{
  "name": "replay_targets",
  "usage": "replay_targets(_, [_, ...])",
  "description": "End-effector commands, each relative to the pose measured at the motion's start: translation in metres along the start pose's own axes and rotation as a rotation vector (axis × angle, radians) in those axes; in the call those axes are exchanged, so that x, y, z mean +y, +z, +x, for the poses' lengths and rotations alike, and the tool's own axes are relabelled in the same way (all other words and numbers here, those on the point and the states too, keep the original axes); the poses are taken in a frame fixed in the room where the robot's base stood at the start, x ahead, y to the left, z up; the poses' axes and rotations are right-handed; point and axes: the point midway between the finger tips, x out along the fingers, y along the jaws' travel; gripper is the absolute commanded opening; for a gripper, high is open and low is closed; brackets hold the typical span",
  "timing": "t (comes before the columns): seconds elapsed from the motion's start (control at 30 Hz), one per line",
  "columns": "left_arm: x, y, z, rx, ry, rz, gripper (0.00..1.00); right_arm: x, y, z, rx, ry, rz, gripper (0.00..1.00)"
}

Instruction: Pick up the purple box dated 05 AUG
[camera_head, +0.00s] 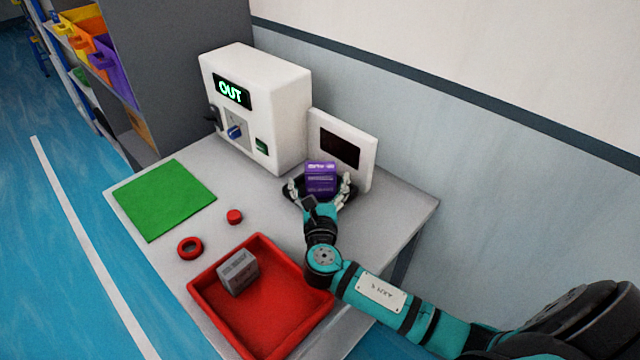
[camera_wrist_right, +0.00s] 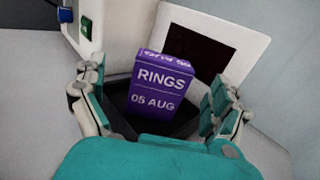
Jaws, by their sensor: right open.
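In the right wrist view the purple box (camera_wrist_right: 158,88) reads "RINGS" and "05 AUG" and stands upright, slightly tilted in the picture. My right gripper (camera_head: 320,190) is open, with one finger on each side of the box. In the right wrist view the fingers of my right gripper (camera_wrist_right: 160,105) are apart from the box, with gaps on both sides. My left gripper is not in view.
A white machine (camera_head: 258,105) showing "OUT" and the screen panel (camera_head: 364,160) stand behind. A red tray (camera_head: 285,310) holds a grey box (camera_head: 238,272). A red ring (camera_head: 190,248), a red cylinder (camera_head: 235,216) and a green mat (camera_head: 165,198) lie on the table (camera_head: 405,215).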

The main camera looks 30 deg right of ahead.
Motion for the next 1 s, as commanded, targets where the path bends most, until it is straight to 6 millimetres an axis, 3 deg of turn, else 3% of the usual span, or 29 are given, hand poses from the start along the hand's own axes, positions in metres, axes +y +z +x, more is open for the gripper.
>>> replay_targets(0.4, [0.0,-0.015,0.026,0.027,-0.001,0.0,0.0,-0.006,0.001,0.05,-0.002,0.0,0.0,0.99])
replay_targets(0.7, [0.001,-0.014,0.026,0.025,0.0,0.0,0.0,-0.006,0.003,0.054,0.001,0.001,0.0,0.99])
replay_targets(1.0, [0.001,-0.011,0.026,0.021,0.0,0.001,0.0,-0.006,0.003,0.054,0.001,0.001,0.0,0.6])
